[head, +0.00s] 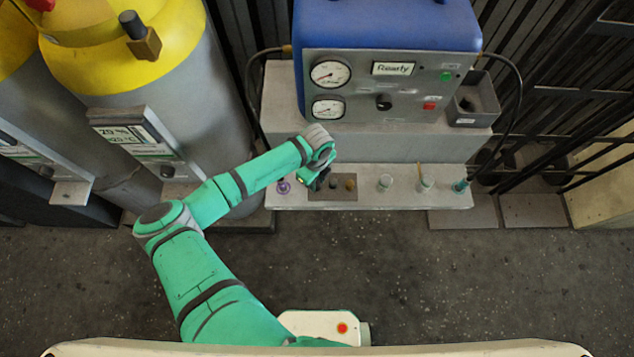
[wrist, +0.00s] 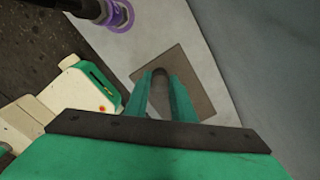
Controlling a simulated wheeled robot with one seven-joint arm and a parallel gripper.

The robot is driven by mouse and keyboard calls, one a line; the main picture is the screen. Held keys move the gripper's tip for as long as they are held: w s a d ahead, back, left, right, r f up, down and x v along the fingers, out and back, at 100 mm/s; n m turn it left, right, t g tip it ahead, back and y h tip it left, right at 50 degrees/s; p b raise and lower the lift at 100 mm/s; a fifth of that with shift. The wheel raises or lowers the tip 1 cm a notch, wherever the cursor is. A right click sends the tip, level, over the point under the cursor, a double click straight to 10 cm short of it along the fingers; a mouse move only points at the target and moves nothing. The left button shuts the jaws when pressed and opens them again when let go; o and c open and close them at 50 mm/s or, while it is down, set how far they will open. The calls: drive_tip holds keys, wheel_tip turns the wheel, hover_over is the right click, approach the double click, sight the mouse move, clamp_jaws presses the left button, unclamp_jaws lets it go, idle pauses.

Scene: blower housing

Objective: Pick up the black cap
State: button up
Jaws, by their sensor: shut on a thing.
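My gripper (head: 317,182) is at the left part of a small brown mat (head: 345,193) on the low grey ledge, below the blue machine. In the wrist view my gripper (wrist: 160,82) has its two green fingers closed on a dark, round-topped piece (wrist: 160,74), which looks like the black cap. The brown mat (wrist: 190,75) lies behind it there. My fingers hide most of the cap, and I cannot tell whether it touches the mat. In the head view the cap cannot be clearly made out.
A purple-ringed fitting (head: 283,187) stands on the ledge left of the mat. Fittings (head: 385,182) stand to the right. The blue machine (head: 390,25) and its grey block (head: 400,146) rise behind. Grey cylinders (head: 180,105) stand left.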

drive_tip(key=shift+r, duration=0.1)
drive_tip(key=shift+r, duration=0.55)
drive_tip(key=s+a+r, duration=0.7)
drive_tip(key=s+r, duration=0.4)
drive_tip(key=shift+s+a+r, duration=0.25)
drive_tip(key=shift+s+r, duration=0.1)
drive_tip(key=shift+s, duration=0.05)
